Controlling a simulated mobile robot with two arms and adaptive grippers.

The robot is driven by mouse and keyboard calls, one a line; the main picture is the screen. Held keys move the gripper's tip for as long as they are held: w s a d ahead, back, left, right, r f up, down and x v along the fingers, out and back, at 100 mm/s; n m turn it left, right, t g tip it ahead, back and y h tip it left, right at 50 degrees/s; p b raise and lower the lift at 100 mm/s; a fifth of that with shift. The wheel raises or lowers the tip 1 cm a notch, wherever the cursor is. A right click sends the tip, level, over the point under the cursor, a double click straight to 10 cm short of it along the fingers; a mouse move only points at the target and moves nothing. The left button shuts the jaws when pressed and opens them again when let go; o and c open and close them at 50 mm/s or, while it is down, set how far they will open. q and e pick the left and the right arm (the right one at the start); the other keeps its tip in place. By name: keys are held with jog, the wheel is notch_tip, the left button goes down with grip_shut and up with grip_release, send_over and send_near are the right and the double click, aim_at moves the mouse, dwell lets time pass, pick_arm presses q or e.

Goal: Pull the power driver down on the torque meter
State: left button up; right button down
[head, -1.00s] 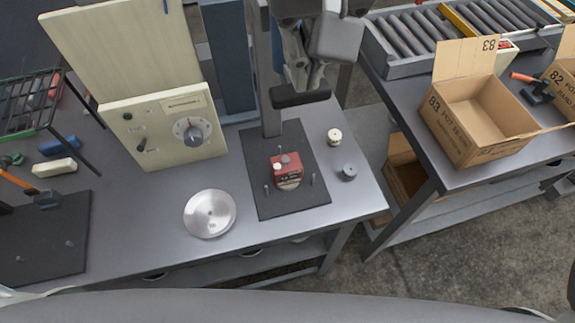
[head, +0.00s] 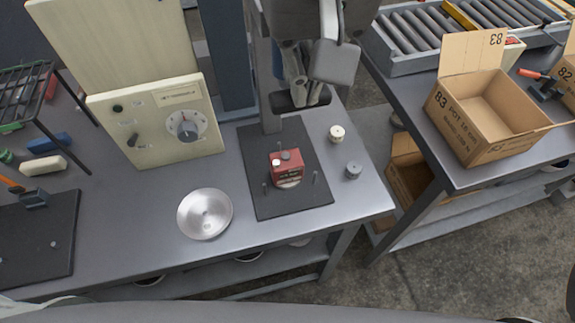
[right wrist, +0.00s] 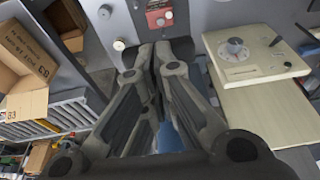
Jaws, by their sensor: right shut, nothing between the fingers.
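The torque meter (head: 286,168), a small red box with knobs on top, sits on a dark base plate (head: 262,199) on the bench. It also shows at the top of the right wrist view (right wrist: 159,14). A grey column (head: 267,95) rises behind it. A dark block (head: 281,104) sticks out from the column above the meter; it may be part of the power driver, which I cannot make out clearly. My right gripper (head: 309,98) is at this block, its fingers shut and empty; I cannot tell if they touch it. My left gripper is not in view.
A beige control box (head: 160,120) with a dial stands left of the column. A round metal dish (head: 204,214) lies in front. Two small knobs, one cream (head: 337,132) and one grey (head: 353,170), stand right of the plate. Cardboard box 83 (head: 475,145) is on the right bench.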

jog(key=s+d+b+x, duration=0.1)
jog(key=s+b+x, duration=0.2)
jog(key=b+x, duration=0.8)
jog(key=x, duration=0.3)
jog(key=shift+f+b, duration=0.3)
jog(key=shift+b, duration=0.1)
dwell(1.3)
jog(key=shift+s, duration=0.1)
jog(key=shift+f+b, duration=0.15)
jog(key=shift+b, duration=0.2)
dwell(0.6)
dwell(0.5)
